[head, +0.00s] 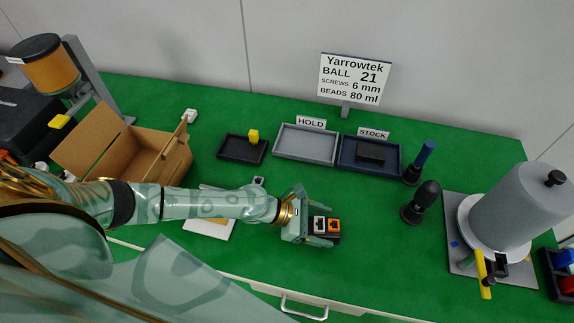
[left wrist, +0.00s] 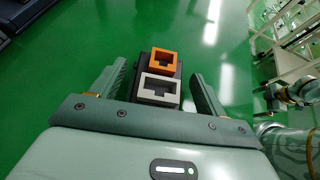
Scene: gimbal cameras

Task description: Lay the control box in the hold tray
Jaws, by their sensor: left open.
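A black box (head: 337,237) with a white socket and an orange socket on top, which I take for the control box, stands on the green bench. My left gripper (head: 325,226) is open, with a finger on either side of this box. In the left wrist view the box (left wrist: 176,72) sits between the fingers (left wrist: 160,88), with a narrow gap beside each. Part of the box is hidden by the gripper. The hold tray (head: 305,148), grey and empty, lies further back under the HOLD sign.
A dark blue STOCK tray (head: 350,163) with a black block (head: 373,152) adjoins the hold tray. A small black tray (head: 232,150) with a yellow piece is left of it. An open carton (head: 155,155) stands left; dark upright tools (head: 423,205) and a grey cylinder (head: 520,210) stand right.

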